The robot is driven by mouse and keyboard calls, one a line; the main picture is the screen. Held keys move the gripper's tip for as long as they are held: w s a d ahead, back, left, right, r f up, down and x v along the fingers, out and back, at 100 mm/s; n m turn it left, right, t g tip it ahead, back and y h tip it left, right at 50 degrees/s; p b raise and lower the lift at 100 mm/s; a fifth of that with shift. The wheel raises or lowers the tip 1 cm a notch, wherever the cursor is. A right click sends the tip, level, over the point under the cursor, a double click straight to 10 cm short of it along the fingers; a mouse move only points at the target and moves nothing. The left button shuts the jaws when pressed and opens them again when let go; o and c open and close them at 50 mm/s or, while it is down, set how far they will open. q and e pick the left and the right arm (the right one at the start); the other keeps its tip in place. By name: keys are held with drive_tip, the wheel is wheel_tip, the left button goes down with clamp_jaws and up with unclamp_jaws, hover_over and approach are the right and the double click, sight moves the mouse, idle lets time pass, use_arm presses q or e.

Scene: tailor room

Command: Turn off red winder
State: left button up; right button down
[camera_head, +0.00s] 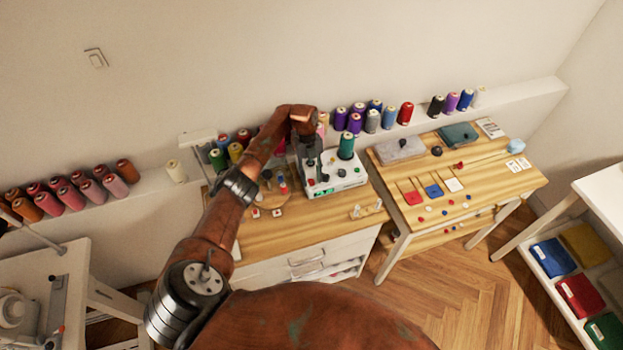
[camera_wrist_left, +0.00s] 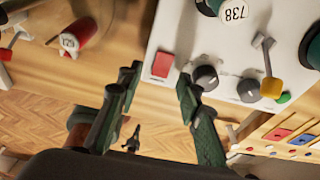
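A white winder (camera_head: 336,178) with knobs on its front stands on the wooden table, with a teal thread cone (camera_head: 346,146) on top. In the left wrist view its white panel (camera_wrist_left: 215,62) shows a square red switch (camera_wrist_left: 162,64), dark knobs, a yellow-tipped lever (camera_wrist_left: 268,75) and a green button (camera_wrist_left: 283,97). My left gripper (camera_wrist_left: 158,76) is open and empty, its two fingers apart just in front of the panel, either side of the red switch in the picture. In the head view the gripper (camera_head: 309,158) hangs over the winder's left part. My right gripper is not in view.
A red spool (camera_wrist_left: 80,35) lies left of the panel in the wrist view. Thread cones line the wall ledge (camera_head: 525,98) behind. A second wooden table (camera_head: 490,185) with fabric pieces stands at right. Wooden floor (camera_head: 440,285) is clear in front.

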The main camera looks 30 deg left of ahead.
use_arm(q)
drive_tip(key=v, duration=1.1)
drive_tip(key=shift+a+r, duration=0.1)
